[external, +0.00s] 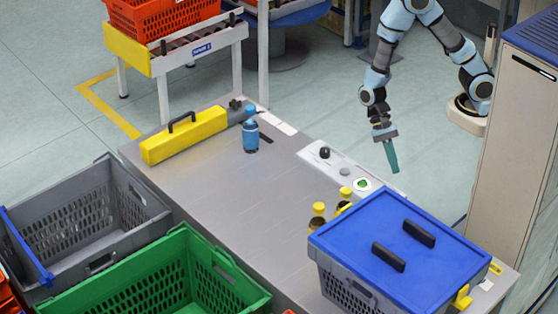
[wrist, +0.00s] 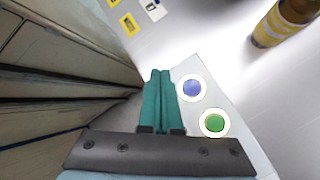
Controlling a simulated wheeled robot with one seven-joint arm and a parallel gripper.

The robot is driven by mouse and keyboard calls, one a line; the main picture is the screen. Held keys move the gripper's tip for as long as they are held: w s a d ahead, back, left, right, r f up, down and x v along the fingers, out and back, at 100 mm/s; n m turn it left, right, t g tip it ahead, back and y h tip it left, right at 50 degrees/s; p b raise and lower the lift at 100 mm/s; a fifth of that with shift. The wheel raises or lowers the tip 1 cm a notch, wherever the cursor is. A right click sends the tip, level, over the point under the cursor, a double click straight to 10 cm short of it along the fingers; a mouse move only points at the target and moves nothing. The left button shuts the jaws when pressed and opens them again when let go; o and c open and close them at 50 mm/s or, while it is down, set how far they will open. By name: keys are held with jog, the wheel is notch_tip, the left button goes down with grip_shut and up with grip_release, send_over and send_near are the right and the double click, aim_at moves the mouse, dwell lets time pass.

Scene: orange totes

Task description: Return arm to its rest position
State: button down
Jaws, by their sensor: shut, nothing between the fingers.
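My gripper (external: 391,160) has teal fingers and hangs in the air just past the far right edge of the grey table (external: 230,210), close to the round green button (external: 362,184). In the wrist view my gripper (wrist: 160,75) shows its two teal fingers side by side, shut with nothing between them. The green button (wrist: 214,123) and a blue button (wrist: 192,88) lie to the right of the fingers on a white panel.
A beige cabinet (external: 500,140) stands right of my arm. On the table are a blue-lidded tote (external: 350,245), yellow-capped jars (external: 318,209), a blue bottle (external: 250,138) and a yellow case (external: 185,136). Green (external: 160,270) and grey (external: 75,215) crates stand at left.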

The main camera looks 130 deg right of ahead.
jog(key=s+a+r+n+h, duration=0.1)
jog(key=r+n, duration=0.4)
jog(key=n, duration=0.7)
jog(key=s+a+r+n+h, duration=0.2)
jog(key=r+n+h, duration=0.3)
jog(key=n, duration=0.8)
jog(key=shift+s+r+h, duration=0.15)
jog(key=shift+s+h, duration=0.65)
jog(key=shift+a, duration=0.1)
